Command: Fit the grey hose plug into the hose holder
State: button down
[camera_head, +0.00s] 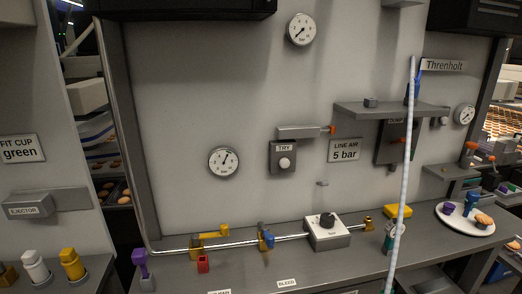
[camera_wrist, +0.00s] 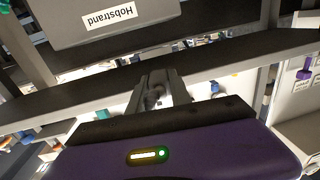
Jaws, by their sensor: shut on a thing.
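In the wrist view my gripper (camera_wrist: 157,88) is shut on a small grey piece (camera_wrist: 154,98), which looks like the grey hose plug; the fingers and shadow hide most of it. A dark ledge runs across behind the fingertips. My gripper cannot be made out in the head view. There, a long pale ribbed hose (camera_head: 403,175) runs almost straight from beside the upper shelf down past the bench edge. I cannot tell which fitting is the hose holder; a small grey bracket (camera_head: 322,183) sits on the wall panel.
A grey shelf (camera_head: 350,109) juts from the panel with a small block (camera_head: 371,102) on it. A "Hobstrand" box (camera_wrist: 100,20) shows in the wrist view.

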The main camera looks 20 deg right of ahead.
jog(key=a+f+y, duration=0.1)
jog(key=a+f, duration=0.1)
jog(key=a, duration=0.8)
jog(key=a+f+n+y, duration=0.1)
jog(key=a+f, duration=0.2)
jog(key=a, duration=0.7)
jog(key=shift+w+b, duration=0.3)
jog(key=shift+b, duration=0.05)
jog(key=shift+f, duration=0.1)
